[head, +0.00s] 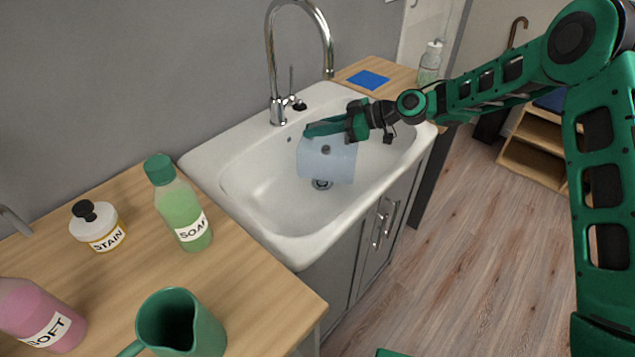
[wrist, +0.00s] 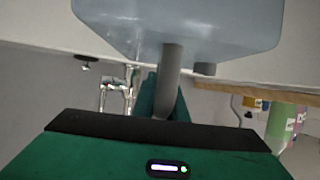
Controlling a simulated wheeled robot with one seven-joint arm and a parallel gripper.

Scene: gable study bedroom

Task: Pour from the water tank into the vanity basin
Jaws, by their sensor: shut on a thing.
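The water tank (head: 328,165) is a pale blue, see-through box with a dark round fitting on its side. My gripper (head: 332,128) is shut on its grey handle and holds it over the white vanity basin (head: 245,185), above the drain. In the wrist view the tank (wrist: 185,28) fills the top, with the handle between my fingers (wrist: 166,100) and a short grey stub beside it. That view is rolled well over, and the tank looks tipped. No stream of water shows; the tank's contents cannot be made out.
A chrome tap (head: 278,100) arches behind the basin. The left counter holds a green soap bottle (head: 182,205), stain jar (head: 98,226), pink bottle (head: 40,315) and green jug (head: 180,325). A blue cloth (head: 368,80) and pump bottle (head: 430,65) are at right.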

